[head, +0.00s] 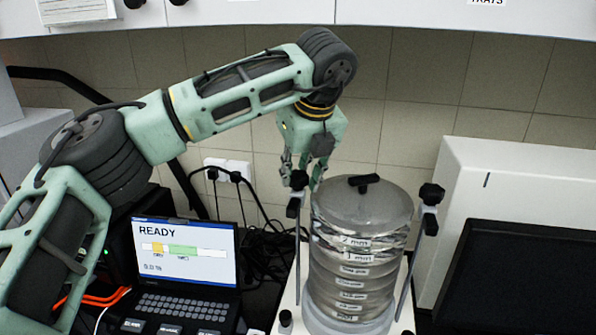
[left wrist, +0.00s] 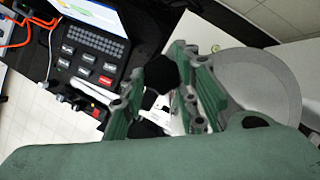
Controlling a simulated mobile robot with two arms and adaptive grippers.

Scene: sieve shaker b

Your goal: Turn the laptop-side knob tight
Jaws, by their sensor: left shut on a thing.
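The laptop-side knob (head: 298,180) is black and tops the left clamp rod of the sieve shaker, beside the sieve stack (head: 352,270). My left gripper (head: 303,172) reaches down over it from above, its fingers around the knob. In the left wrist view the dark knob (left wrist: 161,74) sits between the two green fingers of my left gripper (left wrist: 160,88), which is shut on it. The fingers partly hide the knob and its rod. The other black knob (head: 431,194) stands on the right rod, apart from the gripper. My right gripper is in neither view.
A laptop (head: 185,262) reading READY stands left of the shaker; it also shows in the left wrist view (left wrist: 92,45). The stack's round lid (head: 362,203) has a black handle. Cables lie behind the laptop. A white machine (head: 500,170) stands at the right.

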